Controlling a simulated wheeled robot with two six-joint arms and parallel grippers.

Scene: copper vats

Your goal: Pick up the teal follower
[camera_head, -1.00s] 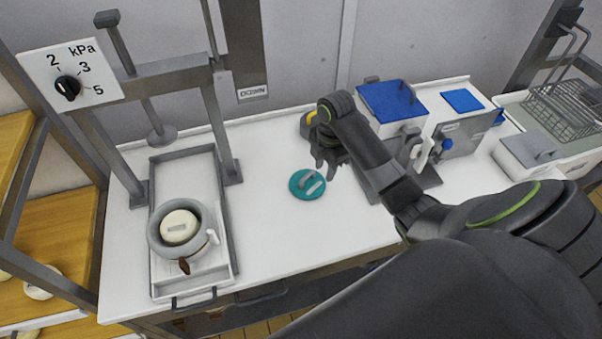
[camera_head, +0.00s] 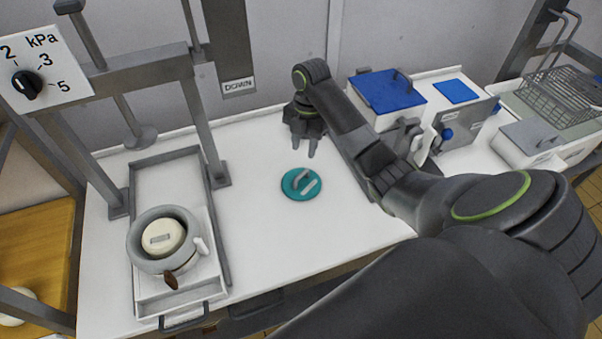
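The teal follower (camera_head: 290,187) is a round disc with a grey handle on top. It lies flat on the white table (camera_head: 262,225), right of the press. My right gripper (camera_head: 302,153) points down just behind the follower and above the table, apart from it. Its fingers are spread with nothing between them, so it looks open. My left gripper is out of view.
A press frame with a kPa dial (camera_head: 27,85) stands at left. Its tray (camera_head: 222,264) holds a grey ring-shaped mould (camera_head: 137,257) around a cream disc. A blue-lidded box (camera_head: 387,91) and a wire basket (camera_head: 560,100) stand at right. The table front is clear.

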